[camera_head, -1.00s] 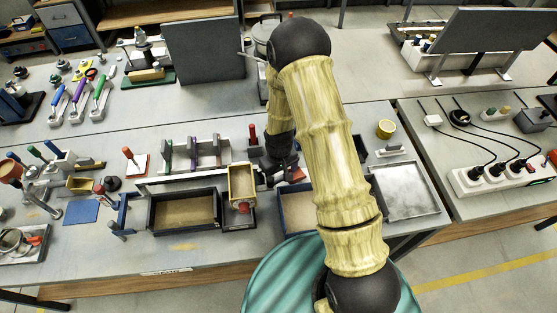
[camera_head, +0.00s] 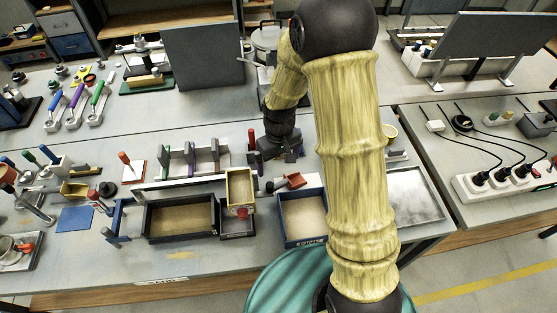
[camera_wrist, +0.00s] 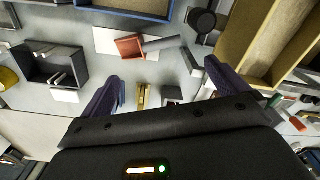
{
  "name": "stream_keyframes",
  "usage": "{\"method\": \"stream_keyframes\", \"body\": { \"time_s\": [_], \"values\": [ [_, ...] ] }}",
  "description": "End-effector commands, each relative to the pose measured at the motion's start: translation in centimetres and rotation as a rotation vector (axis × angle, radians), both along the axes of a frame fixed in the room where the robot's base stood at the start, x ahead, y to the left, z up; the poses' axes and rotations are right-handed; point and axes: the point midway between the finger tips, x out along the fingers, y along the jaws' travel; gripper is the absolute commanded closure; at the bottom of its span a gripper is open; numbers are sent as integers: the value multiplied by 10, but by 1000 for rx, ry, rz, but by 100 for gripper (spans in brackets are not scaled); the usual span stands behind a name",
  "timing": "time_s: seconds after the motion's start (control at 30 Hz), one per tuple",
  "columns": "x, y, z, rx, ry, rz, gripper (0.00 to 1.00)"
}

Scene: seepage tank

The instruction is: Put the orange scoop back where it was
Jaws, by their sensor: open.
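The orange scoop (camera_wrist: 130,46) lies in the upper middle of the wrist view, with its grey handle pointing right. It rests over a white flat piece (camera_wrist: 105,40), just outside the edge of a blue-rimmed sand tray. In the head view the scoop (camera_head: 295,181) shows behind that blue tray (camera_head: 302,243).
A yellow box (camera_head: 239,187) and a dark sand tray (camera_head: 180,238) stand left of the blue tray. A red-handled upright tool (camera_head: 252,139) is close to my gripper. A dark open box (camera_wrist: 72,62) is at left in the wrist view. A grey metal tray (camera_head: 412,198) lies right.

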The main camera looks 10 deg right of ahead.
Motion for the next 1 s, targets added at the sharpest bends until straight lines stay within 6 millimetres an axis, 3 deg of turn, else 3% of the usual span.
{"method": "stream_keyframes", "body": {
  "time_s": [0.57, 0.77, 1.0],
  "values": [
    [-3, -4, 7, 0, -11, -15, 1],
    [-27, -25, 45, 3, -67, -108, 1],
    [-80, -55, 95, 18, -164, -278, 1]
  ]
}}
